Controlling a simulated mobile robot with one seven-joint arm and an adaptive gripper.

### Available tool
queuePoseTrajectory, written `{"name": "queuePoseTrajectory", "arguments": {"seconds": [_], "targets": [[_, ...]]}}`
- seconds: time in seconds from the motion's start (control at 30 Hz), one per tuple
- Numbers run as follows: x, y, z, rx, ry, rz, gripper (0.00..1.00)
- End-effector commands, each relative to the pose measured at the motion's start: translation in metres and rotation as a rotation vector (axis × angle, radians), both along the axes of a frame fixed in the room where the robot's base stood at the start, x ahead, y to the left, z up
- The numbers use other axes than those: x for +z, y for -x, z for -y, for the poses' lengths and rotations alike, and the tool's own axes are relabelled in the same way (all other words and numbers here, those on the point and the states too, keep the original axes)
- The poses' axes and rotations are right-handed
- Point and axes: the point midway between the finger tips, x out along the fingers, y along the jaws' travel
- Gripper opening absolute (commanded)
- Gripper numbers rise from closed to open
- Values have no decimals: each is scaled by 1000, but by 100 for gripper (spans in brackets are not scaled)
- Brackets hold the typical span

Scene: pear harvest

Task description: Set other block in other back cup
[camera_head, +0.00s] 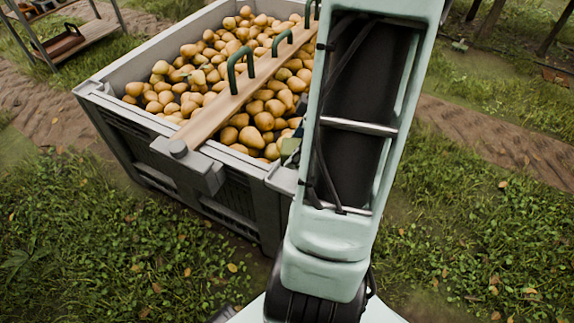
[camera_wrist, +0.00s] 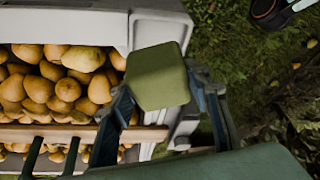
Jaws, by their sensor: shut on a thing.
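An olive-green block (camera_wrist: 158,72) is in my gripper (camera_wrist: 161,88), with one dark finger at each side of it. In the wrist view the block hangs over the grey bin's corner rim, its flat face toward the camera. A grey bracket (camera_head: 200,172) sits on the bin's near wall, around the end of a wooden beam (camera_head: 222,108). In the wrist view a grey bracket (camera_wrist: 187,126) shows just below the block. I cannot tell which bracket is the back cup. My arm hides most of my gripper and the block in the head view.
The grey bin (camera_head: 128,108) is full of pears (camera_head: 190,75). The beam lies across it and carries several dark green hooks (camera_head: 238,68) standing up.

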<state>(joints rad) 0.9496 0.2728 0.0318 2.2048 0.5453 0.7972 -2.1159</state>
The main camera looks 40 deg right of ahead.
Motion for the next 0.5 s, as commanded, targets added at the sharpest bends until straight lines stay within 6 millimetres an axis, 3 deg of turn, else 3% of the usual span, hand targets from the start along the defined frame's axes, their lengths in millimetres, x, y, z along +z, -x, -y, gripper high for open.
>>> {"name": "queuePoseTrajectory", "arguments": {"seconds": [0.23, 0.33, 0.5], "targets": [[-26, -10, -18, 3, -2, -2, 24], [-44, -10, -16, -2, -3, -3, 24], [-53, -10, -16, -2, -1, -1, 24]]}}
